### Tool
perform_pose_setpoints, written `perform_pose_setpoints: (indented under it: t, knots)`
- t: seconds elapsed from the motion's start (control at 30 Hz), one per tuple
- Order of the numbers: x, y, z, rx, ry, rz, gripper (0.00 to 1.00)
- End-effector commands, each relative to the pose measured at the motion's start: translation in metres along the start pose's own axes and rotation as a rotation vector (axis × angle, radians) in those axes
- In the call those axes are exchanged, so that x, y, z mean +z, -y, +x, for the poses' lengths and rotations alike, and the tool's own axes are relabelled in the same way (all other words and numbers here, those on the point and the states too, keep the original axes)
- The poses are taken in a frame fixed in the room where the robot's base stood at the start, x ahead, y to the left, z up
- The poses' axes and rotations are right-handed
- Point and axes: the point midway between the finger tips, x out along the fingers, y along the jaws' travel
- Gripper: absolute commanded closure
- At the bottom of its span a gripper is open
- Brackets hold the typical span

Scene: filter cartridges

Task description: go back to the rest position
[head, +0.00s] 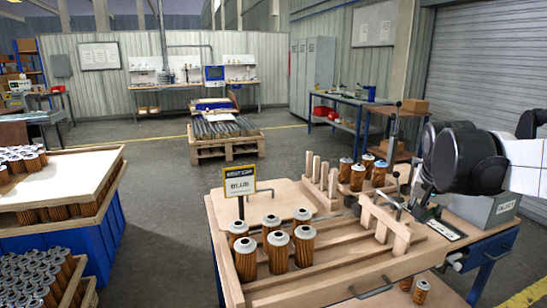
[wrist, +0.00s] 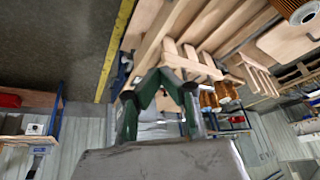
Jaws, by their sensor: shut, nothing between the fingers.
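My gripper (wrist: 160,74) is shut and empty in the wrist view, its two dark green fingers meeting at their tips. In the head view my dark arm reaches in from the right, above the right part of the wooden workbench tray (head: 335,262). Several amber filter cartridges with grey caps (head: 278,252) stand upright at the tray's left. A few more (head: 345,171) stand at the back, one with a blue cap (head: 379,174). In the wrist view, a cartridge (wrist: 296,8) shows at the top right corner, apart from the fingers.
Wooden slotted racks (head: 384,222) stand on the tray, with a yellow-edged sign (head: 240,185) at its left. A grey box (head: 494,208) stands right of the tray. A blue table (head: 95,232) with cartridges is at the left. Floor (head: 165,185) between is clear.

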Motion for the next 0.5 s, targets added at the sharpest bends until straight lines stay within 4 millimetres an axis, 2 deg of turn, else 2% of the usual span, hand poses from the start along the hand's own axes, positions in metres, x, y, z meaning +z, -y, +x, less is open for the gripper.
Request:
perform_pose_setpoints:
  t: [0.03,0.2,0.5]
  knots:
    - [0.016,0.004,-0.012,-0.016,-0.005,-0.031,1.0]
    - [0.066,0.013,-0.041,-0.068,-0.028,-0.138,1.0]
    - [0.156,0.018,-0.072,-0.157,-0.075,-0.319,1.0]
